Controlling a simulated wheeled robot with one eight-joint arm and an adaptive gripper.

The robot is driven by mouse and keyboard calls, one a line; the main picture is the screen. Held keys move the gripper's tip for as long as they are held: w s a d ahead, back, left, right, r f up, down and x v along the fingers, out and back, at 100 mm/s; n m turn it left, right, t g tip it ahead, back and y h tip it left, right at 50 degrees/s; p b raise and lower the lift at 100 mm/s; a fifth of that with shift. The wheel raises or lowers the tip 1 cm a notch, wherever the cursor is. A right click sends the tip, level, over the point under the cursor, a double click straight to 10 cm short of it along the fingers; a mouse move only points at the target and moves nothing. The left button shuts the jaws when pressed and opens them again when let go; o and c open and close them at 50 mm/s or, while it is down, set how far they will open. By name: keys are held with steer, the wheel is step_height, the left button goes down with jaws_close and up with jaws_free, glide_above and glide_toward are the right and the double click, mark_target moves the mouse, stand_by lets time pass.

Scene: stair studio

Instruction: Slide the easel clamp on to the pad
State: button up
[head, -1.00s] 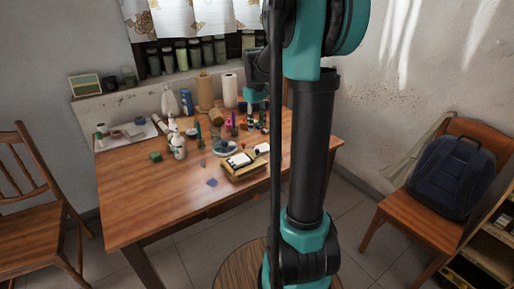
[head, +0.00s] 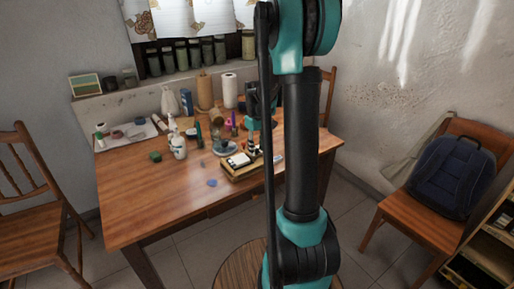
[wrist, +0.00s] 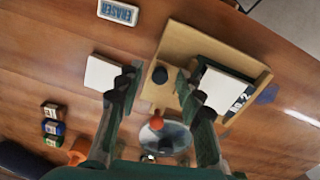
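The wooden easel (head: 240,174) lies low on the table; in the wrist view its pale frame (wrist: 188,45) runs under my right fingertip. The pad, with a white sheet and dark part (wrist: 225,88), lies inside the frame; its white top also shows in the head view (head: 238,160). A round black knob (wrist: 160,75), which looks like the clamp, sits at the frame's left edge. My gripper (wrist: 158,84) is open, with one fingertip on each side of the knob and gaps showing. In the head view my gripper (head: 253,148) is just above the easel's right end.
A white block (wrist: 102,73) lies left of my left fingertip, and an eraser (wrist: 118,11) lies beyond. Small jars (wrist: 52,127) stand at left. A round dish (wrist: 165,138) is close by. Bottles and paper rolls (head: 229,90) stand behind. The table's front left (head: 140,200) is clear.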

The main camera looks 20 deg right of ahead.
steer(key=shift+c, duration=0.6)
jaws_close()
steer(key=shift+s+a, duration=0.3)
steer(key=shift+a, duration=0.6)
steer(key=shift+o, duration=0.6)
jaws_free()
step_height(320, 180, up, 12)
